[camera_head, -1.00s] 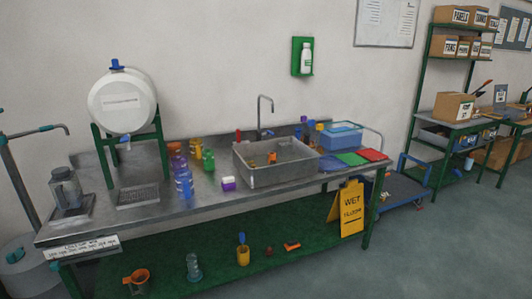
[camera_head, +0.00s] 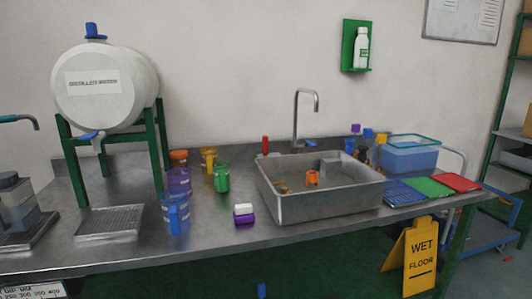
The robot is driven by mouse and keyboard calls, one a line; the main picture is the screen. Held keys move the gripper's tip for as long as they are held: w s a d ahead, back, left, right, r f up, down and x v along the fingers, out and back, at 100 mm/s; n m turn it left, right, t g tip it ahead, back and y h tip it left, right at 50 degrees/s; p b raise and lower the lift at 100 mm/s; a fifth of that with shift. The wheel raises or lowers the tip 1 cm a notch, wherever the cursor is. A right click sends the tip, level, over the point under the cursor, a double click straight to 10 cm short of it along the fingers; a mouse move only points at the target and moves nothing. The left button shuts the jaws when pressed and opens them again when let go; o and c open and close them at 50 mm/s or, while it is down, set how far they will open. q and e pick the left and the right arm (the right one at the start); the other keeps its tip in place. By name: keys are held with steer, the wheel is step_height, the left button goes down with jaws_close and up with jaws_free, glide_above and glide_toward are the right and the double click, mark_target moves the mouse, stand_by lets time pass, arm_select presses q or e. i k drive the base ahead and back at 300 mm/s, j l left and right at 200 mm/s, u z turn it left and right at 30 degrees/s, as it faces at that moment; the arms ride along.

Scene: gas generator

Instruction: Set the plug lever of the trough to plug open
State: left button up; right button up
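The trough (camera_head: 325,209) is a grey metal sink set in the steel counter, right of the middle. An orange piece (camera_head: 312,178) and some small yellowish items lie inside it. A tall curved tap (camera_head: 296,120) stands behind it, with a small blue handle (camera_head: 310,143) at its base. A small upright red piece (camera_head: 265,145) stands at the trough's back left corner; I cannot tell for certain whether it is the plug lever. Neither of my grippers is in view.
A distilled water barrel (camera_head: 105,88) stands on a green frame at the left. Coloured jugs, such as a green one (camera_head: 222,178), stand left of the trough. A yellow wet-floor sign (camera_head: 411,255) stands under the counter's right part. The counter's front strip (camera_head: 300,232) is mostly clear.

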mark_target(265, 139)
steer(key=i+j+z, duration=0.1)
steer(key=z, duration=0.3)
steer(key=i+j+z, duration=0.1)
steer(key=z, duration=0.3)
steer(key=i+j+z, duration=0.15)
steer(key=j, duration=0.2)
steer(key=i+j+z, duration=0.1)
steer(key=j, duration=0.25)
steer(key=i+j+z, duration=0.15)
steer(key=j, duration=0.25)
